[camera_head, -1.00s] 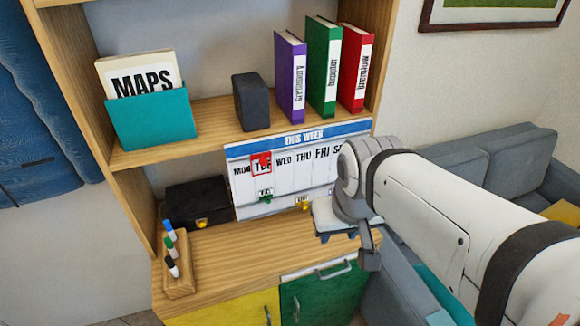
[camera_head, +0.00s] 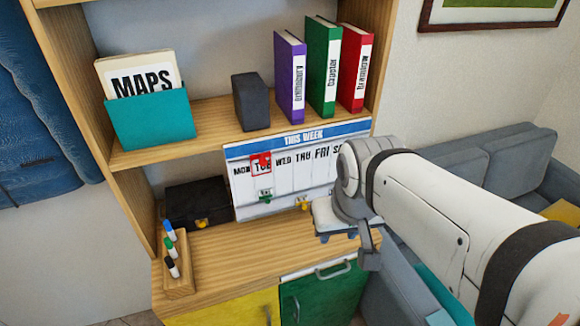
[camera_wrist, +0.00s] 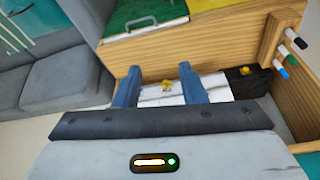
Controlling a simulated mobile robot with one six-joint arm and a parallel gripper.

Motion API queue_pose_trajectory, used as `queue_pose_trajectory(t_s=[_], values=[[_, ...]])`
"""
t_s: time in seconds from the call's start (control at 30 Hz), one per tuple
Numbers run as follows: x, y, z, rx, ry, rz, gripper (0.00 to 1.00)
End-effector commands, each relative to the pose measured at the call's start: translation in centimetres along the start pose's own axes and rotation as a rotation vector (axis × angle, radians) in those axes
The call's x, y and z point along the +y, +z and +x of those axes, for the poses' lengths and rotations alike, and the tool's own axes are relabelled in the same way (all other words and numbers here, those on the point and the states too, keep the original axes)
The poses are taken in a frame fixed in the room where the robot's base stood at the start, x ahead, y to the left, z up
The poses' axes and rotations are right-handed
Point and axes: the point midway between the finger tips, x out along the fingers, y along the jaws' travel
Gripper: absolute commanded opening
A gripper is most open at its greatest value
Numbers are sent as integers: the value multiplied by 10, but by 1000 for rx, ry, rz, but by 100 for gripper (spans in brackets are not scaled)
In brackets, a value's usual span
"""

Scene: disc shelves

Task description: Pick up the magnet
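The weekly board (camera_head: 300,175) leans upright on the wooden desk top under the shelf. A red magnet (camera_head: 263,159) is at its TUE column, a green magnet (camera_head: 265,196) is lower on the board, and a yellow magnet (camera_head: 303,202) is at its bottom edge. My gripper (camera_head: 337,236) is just right of the board, its fingers partly hidden by my arm. In the wrist view my gripper (camera_wrist: 160,84) is open, its blue fingers apart. The yellow magnet (camera_wrist: 167,84) shows between them, ahead of the tips, with no visible contact.
A black case (camera_head: 196,204) stands left of the board. A wooden pen holder (camera_head: 180,282) with markers is at the desk's left end. The shelf (camera_head: 215,128) above holds a teal maps holder, a dark block and several binders. A grey sofa (camera_head: 490,175) is at right.

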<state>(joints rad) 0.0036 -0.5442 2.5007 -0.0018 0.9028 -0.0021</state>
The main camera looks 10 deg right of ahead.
Motion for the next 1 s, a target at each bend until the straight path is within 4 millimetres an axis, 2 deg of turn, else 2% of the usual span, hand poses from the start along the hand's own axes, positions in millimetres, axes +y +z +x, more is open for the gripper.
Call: queue_pose_trajectory(t_s=[0.27, 0.37, 0.47, 0.67, 0.8, 1.0], values=[[-1, -2, 1, -1, -4, -1, 38], [-3, -13, 8, -2, -24, -7, 38], [-9, -35, 24, 0, -65, -19, 38], [-14, -94, 75, 31, -146, -30, 38], [-8, -132, 118, 62, -173, -21, 38], [5, -165, 171, 93, -172, -2, 38]])
